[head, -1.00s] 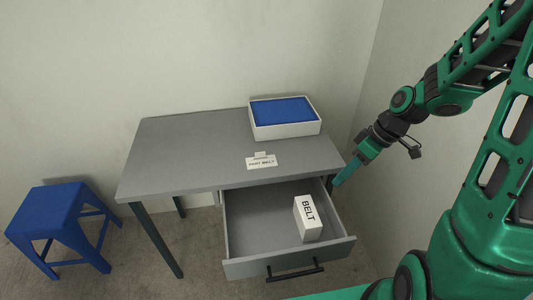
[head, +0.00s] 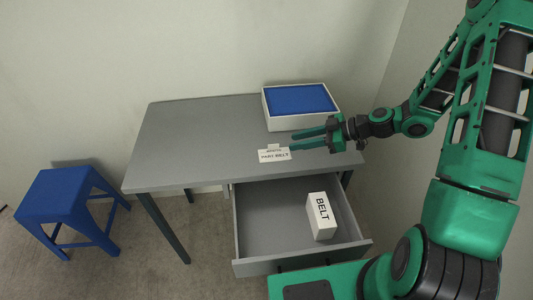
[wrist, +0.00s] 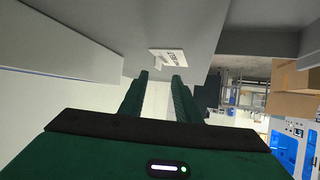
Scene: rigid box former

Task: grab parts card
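The parts card (head: 274,155), a small white card with dark print reading "PART BELT", lies on the grey table near its front edge. It also shows in the wrist view (wrist: 170,60), beyond the fingertips. My gripper (head: 308,139) is open, its two green fingers apart and pointing left toward the card over the right side of the table. Nothing shows between the fingers in the wrist view (wrist: 161,75). The fingertips are close to the card's right end; whether they touch it I cannot tell, but a gap appears in the wrist view.
A white box with a blue top (head: 300,100) stands on the table (head: 200,140) just behind my gripper. The drawer (head: 265,225) below is pulled open and holds a white box marked BELT (head: 321,216). A blue stool (head: 70,203) stands at the left. The table's left half is clear.

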